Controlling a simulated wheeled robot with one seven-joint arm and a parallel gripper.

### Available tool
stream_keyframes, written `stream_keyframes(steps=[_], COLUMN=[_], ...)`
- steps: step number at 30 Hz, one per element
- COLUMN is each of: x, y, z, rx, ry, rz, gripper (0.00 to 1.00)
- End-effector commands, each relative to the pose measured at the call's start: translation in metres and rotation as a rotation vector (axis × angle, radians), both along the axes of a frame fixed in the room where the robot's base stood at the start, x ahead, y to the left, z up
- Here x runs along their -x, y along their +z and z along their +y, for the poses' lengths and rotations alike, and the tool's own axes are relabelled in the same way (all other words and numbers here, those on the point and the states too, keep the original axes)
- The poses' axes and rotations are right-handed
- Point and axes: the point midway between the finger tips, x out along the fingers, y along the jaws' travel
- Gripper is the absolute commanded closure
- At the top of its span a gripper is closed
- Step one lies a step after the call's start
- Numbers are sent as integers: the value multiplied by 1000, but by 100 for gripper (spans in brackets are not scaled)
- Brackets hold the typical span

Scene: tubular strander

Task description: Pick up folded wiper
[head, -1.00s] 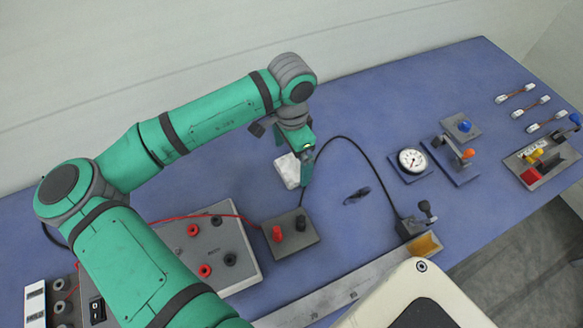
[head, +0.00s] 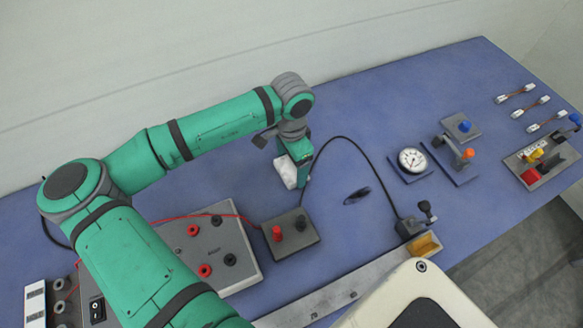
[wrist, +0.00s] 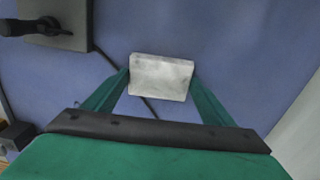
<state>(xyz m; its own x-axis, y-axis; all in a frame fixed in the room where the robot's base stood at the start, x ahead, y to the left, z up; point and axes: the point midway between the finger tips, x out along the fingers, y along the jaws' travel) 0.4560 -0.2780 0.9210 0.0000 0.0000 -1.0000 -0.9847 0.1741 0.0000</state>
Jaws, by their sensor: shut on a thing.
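The folded wiper is a small white, slightly smudged block. In the wrist view the wiper (wrist: 161,78) sits between the two green fingers of my gripper (wrist: 161,80), which touch its left and right sides. In the head view the wiper (head: 287,171) shows to the left of my gripper (head: 296,172), partly hidden by the near finger. My gripper is shut on it, pointing down over the blue bench. I cannot tell exactly how far the wiper is from the bench top.
A grey terminal block (head: 291,236) with red and black posts stands just in front of the gripper. A black cable (head: 352,145) loops close to its right. A dial gauge (head: 411,160) lies farther right. The bench (head: 400,90) behind is clear.

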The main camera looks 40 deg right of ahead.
Motion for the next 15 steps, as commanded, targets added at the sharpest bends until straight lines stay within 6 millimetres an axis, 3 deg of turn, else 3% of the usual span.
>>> stream_keyframes(steps=[8,15], x=[0,0], y=[5,34], z=[0,-1], rx=[0,2], ry=[0,-3], rz=[-1,-3], gripper=[44,44])
